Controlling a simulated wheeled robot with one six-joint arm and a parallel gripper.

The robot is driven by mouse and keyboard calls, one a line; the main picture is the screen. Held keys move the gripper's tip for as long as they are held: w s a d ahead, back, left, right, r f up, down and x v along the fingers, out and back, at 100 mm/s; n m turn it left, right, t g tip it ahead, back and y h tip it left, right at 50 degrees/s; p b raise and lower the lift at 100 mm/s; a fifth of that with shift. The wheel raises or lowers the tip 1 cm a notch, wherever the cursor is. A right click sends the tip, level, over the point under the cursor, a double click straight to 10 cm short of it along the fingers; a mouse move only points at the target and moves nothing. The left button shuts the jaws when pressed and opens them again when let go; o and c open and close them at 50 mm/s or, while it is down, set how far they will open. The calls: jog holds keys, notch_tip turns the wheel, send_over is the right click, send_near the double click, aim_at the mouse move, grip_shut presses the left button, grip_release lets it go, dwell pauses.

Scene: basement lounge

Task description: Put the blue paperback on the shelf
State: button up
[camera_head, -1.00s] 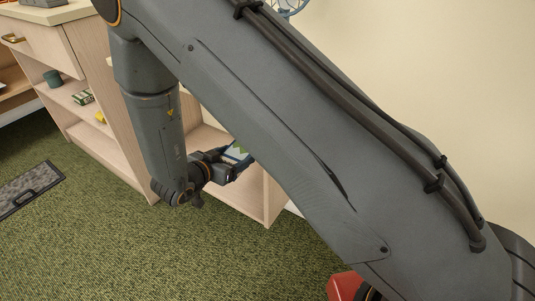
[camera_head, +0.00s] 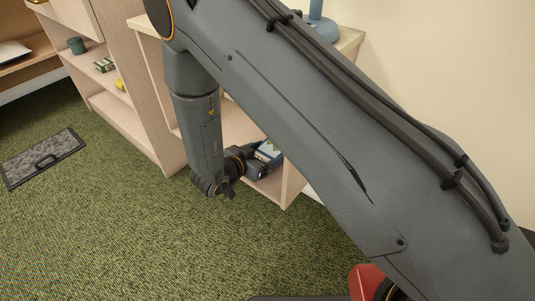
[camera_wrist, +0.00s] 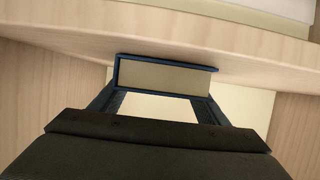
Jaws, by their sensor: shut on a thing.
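The blue paperback (camera_head: 268,152) is between the fingers of my gripper (camera_head: 254,166), at the open front of the low wooden shelf unit (camera_head: 289,190). In the wrist view, its blue cover edges and pale page block (camera_wrist: 163,76) face the camera. My gripper (camera_wrist: 160,108) is shut on it there, with a dark finger at each side. A pale wood board (camera_wrist: 240,50) runs right beside the book; I cannot tell whether they touch. My arm hides part of the unit in the head view.
A blue lamp base (camera_head: 320,27) stands on the unit's top. A taller wooden cabinet (camera_head: 130,110) to the left holds a teal cup (camera_head: 76,45) and small boxes (camera_head: 104,64). A grey mat (camera_head: 42,158) lies on the green carpet (camera_head: 120,230), which is otherwise mostly clear.

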jog(key=shift+r, duration=0.1)
jog(key=o, duration=1.1)
jog(key=shift+o, duration=0.2)
